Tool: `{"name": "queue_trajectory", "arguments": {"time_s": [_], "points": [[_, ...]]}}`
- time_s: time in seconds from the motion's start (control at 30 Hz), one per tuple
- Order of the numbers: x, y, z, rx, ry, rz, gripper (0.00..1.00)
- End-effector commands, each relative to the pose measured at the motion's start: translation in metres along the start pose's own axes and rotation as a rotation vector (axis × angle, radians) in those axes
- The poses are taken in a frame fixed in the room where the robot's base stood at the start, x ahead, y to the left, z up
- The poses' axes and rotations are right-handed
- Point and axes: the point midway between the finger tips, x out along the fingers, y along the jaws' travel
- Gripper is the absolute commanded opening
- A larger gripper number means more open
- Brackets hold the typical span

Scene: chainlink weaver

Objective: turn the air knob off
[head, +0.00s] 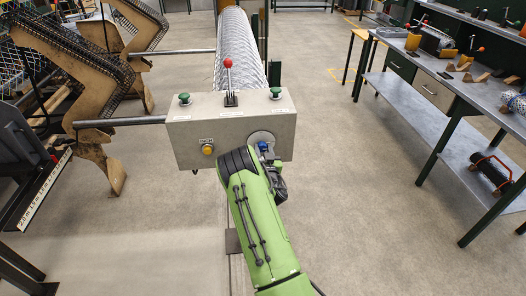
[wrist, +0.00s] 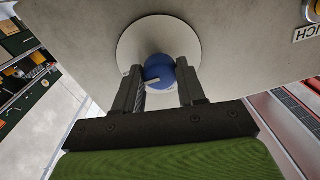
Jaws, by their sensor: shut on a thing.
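The air knob (wrist: 158,71) is a round blue knob on a pale round plate (wrist: 129,44) on the front of a grey control box (head: 232,131). In the head view the knob (head: 263,146) shows only in part, with my arm and gripper in front of it at the box's lower right. In the wrist view the two dark fingers of my gripper (wrist: 160,82) stand on either side of the knob, shut on it. A pale mark shows on the knob's face; its exact setting is hard to read.
The box also carries a yellow button (head: 207,149), two green buttons (head: 185,98) (head: 275,92) and a red-topped lever (head: 228,66). A roll of wire mesh (head: 237,45) lies behind it. A workbench (head: 432,75) stands at the right, with clear floor between.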

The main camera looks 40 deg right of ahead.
Motion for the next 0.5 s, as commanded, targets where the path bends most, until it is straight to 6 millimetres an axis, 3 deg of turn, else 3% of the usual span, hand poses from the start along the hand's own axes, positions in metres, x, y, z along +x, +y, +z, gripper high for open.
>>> {"name": "queue_trajectory", "arguments": {"time_s": [0.27, 0.5], "points": [[-0.0001, -0.0004, 0.0003, -0.029, -0.001, -0.001, 0.09], [-0.0004, -0.0005, 0.0015, -0.154, -0.007, 0.0, 0.09]]}}
